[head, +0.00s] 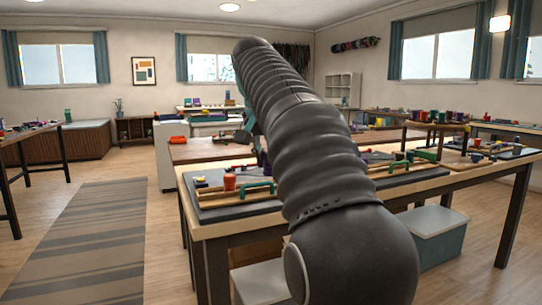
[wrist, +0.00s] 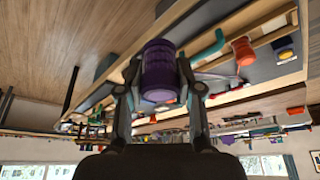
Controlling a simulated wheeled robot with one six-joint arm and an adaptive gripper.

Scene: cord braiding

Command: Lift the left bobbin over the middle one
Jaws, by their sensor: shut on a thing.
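My gripper (wrist: 160,88) is shut on a purple bobbin (wrist: 158,62) in the wrist view, a finger on each side of it. The wrist picture is turned over, with the windows at the bottom. A red-orange bobbin (wrist: 243,51) stands on the board beside a teal handle (wrist: 208,46), apart from the held bobbin. In the head view the red bobbin (head: 229,182) stands on the near table's left board, next to the teal handle (head: 259,187). My arm crosses the head view and hides most of my gripper. Cords are too small to trace.
The near table (head: 240,229) has a wooden-edged board and a dark mat (head: 235,209). More boards with coloured bobbins stand to the right, including a green piece (head: 428,154). A teal-sided box (head: 443,245) is under the table. The floor at left, with a striped rug (head: 85,245), is clear.

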